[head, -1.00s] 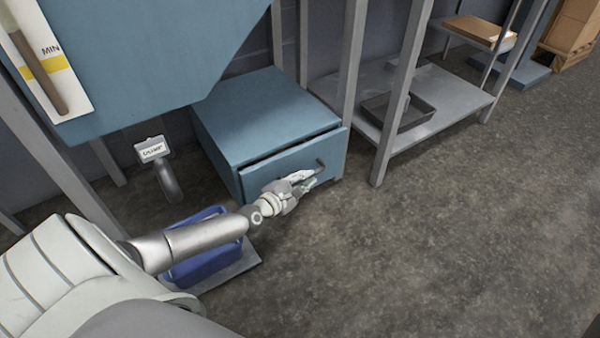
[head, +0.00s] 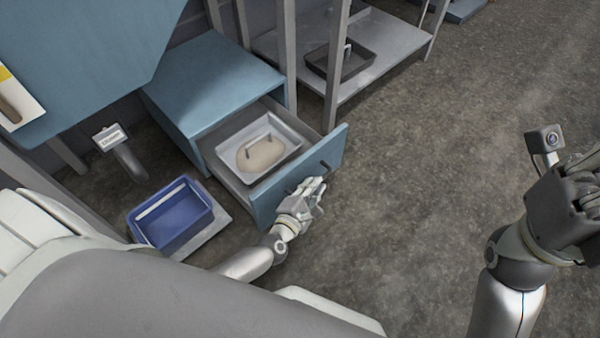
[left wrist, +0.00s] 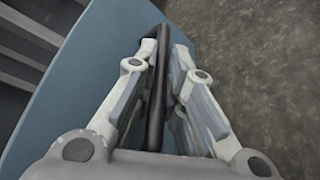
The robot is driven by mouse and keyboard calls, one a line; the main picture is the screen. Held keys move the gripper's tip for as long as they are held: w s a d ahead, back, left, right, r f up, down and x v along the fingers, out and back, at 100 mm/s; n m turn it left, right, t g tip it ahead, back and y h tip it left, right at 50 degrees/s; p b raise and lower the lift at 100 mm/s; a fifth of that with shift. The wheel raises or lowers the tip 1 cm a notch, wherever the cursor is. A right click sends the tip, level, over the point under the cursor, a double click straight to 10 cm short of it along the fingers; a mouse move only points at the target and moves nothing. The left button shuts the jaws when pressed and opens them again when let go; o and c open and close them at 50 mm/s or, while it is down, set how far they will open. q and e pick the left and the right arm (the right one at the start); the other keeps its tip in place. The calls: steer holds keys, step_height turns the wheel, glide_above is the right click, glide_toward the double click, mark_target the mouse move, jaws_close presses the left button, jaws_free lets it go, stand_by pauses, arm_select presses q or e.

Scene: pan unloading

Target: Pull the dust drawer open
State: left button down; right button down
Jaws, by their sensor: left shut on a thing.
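The dust drawer (head: 298,178) stands pulled out of its blue cabinet (head: 215,85). Inside it sits a grey metal pan (head: 285,150) with a heap of pale dust (head: 262,154) and an upright handle. My left gripper (head: 314,190) is at the drawer's front, shut on the dark bar handle. In the left wrist view the handle (left wrist: 157,90) runs between the two fingers (left wrist: 160,75), with the blue drawer front (left wrist: 85,75) beside it. My right gripper (head: 585,185) is at the right edge, away from the drawer, partly cut off; its fingers are not clear.
A blue bin (head: 172,215) stands on a low grey plate left of the drawer. A grey shelf (head: 385,60) with a dark tray (head: 340,60) stands behind, its post near the drawer's right side. The floor (head: 420,180) to the right is clear.

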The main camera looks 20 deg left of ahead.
arm_select(q)
steer(key=shift+s+d, duration=0.25)
steer(key=shift+d, duration=0.35)
steer(key=shift+s+d, duration=0.25)
steer(key=shift+d, duration=0.35)
steer(key=c, duration=1.5)
jaws_free()
